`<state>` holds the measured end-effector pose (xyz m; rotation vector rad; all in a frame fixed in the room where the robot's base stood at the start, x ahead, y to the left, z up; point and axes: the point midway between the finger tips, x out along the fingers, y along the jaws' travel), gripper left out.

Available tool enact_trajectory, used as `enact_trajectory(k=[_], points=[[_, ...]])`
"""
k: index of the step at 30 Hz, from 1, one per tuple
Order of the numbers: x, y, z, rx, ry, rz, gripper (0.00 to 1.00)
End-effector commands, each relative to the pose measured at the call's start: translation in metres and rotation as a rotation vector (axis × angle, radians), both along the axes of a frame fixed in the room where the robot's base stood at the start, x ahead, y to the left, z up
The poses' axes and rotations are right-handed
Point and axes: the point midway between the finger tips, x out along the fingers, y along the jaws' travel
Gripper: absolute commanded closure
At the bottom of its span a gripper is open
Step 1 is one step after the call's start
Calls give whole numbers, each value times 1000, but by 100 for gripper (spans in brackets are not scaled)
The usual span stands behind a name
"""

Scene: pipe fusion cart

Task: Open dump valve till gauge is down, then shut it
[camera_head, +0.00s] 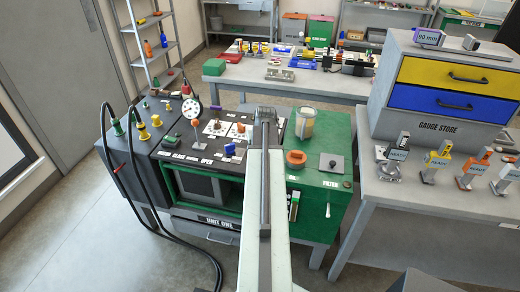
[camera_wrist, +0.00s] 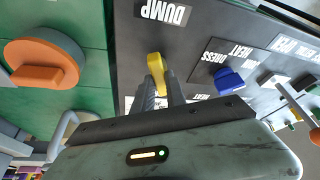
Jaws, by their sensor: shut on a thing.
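In the wrist view a yellow valve handle (camera_wrist: 155,66) stands on the dark panel beside the upside-down DUMP label (camera_wrist: 163,12). My gripper (camera_wrist: 160,92) is shut on this handle. In the head view my arm hides the handle, and my gripper (camera_head: 265,115) is over the cart's top near the dark panel and green section. A round white-faced gauge (camera_head: 191,109) stands at the back of the cart. Its reading is too small to tell.
A blue knob (camera_wrist: 230,78) sits close to the handle, and an orange cap (camera_wrist: 40,65) is on the green section. Black hoses (camera_head: 118,165) hang at left. A bench with a gauge store (camera_head: 440,125) is at right.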

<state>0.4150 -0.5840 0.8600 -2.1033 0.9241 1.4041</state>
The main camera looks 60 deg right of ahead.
Motion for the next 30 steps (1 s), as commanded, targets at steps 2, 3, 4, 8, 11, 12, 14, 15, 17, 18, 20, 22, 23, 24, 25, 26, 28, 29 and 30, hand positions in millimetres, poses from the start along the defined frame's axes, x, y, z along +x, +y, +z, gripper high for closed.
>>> enact_trajectory(k=[2,3,4,8,11,12,14,15,17,18,20,22,23,24,25,26,28,29,30], points=[[0,1,0,0,4,-62,100],[0,1,0,1,3,-95,100],[0,1,0,1,3,-118,100],[0,1,0,1,3,-209,100],[1,2,0,1,3,-265,100],[1,2,0,1,3,-284,100],[1,2,0,1,3,-309,100],[1,2,0,1,3,-324,100],[1,2,0,3,3,-343,100],[1,2,0,3,2,-352,100],[1,2,0,3,2,-365,100],[1,2,0,2,3,-374,100],[1,2,0,2,3,-376,100],[1,2,0,2,3,-380,100],[1,2,-1,3,4,-381,100],[1,2,0,3,4,-381,100],[1,2,0,3,4,-383,100],[1,2,-1,3,4,-383,100],[1,2,-1,3,4,-383,100]])
